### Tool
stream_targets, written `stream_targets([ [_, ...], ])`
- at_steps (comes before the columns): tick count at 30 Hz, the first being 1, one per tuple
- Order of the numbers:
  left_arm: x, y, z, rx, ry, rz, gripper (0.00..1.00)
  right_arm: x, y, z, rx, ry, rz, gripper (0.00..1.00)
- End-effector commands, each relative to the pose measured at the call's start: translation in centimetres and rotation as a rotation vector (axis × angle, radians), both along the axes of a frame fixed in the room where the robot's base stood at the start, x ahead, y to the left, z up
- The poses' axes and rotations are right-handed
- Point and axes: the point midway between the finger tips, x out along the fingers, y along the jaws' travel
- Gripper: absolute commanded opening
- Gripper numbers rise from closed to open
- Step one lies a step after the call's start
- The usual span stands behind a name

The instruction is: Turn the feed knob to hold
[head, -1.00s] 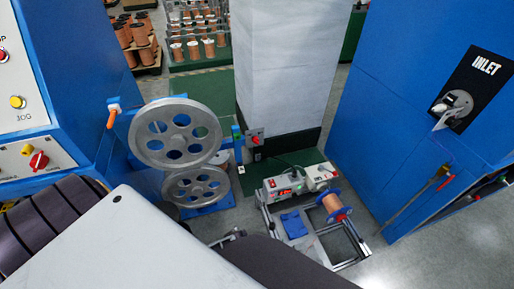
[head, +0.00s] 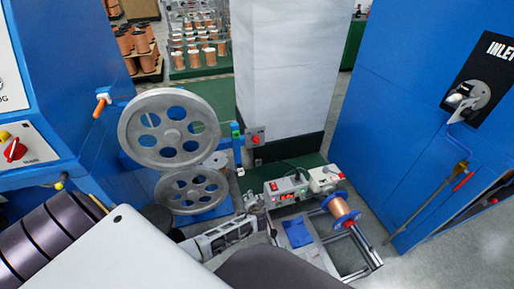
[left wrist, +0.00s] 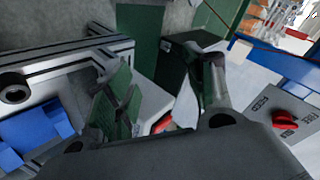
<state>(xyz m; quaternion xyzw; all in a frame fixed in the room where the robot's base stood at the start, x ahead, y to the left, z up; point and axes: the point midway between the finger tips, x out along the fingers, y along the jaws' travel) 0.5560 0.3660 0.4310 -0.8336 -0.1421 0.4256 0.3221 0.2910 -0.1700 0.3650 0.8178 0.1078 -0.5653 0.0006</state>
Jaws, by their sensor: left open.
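A red knob (left wrist: 285,118) on a pale grey lettered panel shows at the right in the left wrist view. In the head view, a red knob (head: 15,150) is on the blue cabinet at left, and a small red knob (head: 256,138) is on a grey box by the column. My left gripper (head: 258,202) is beside the grey control box (head: 287,187), apart from both head-view knobs. It is open, its green-padded fingers (left wrist: 162,105) spread and empty. My right gripper is not in view.
Two spoked grey pulleys (head: 168,130) stand left of the white column (head: 283,70). A blue cabinet (head: 410,110) with an inlet stands at right.

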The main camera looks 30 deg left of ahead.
Motion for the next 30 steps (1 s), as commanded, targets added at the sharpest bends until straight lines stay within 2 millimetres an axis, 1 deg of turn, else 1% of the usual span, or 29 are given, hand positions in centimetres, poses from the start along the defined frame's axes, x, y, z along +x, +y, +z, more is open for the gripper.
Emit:
stream_targets([
  [1, 0.9, 0.1, 0.3, 0.012, -0.027, 0.004, 0.54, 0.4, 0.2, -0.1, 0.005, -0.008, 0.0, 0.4],
  [3, 1.9, 0.2, 1.3, 0.031, -0.06, 0.012, 0.54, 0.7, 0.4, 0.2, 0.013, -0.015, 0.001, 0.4],
  [9, 4.5, 0.5, 4.1, 0.078, -0.16, 0.037, 0.54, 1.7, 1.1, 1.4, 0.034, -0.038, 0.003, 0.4],
  [15, 6.6, 0.7, 7.1, 0.118, -0.267, 0.065, 0.54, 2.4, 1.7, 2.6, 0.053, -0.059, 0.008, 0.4],
  [21, 8.3, 0.7, 10.3, 0.156, -0.381, 0.094, 0.54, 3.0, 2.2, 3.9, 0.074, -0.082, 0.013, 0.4],
  [30, 9.8, 0.4, 15.2, 0.2, -0.562, 0.14, 0.54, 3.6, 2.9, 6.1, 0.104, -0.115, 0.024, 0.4],
])
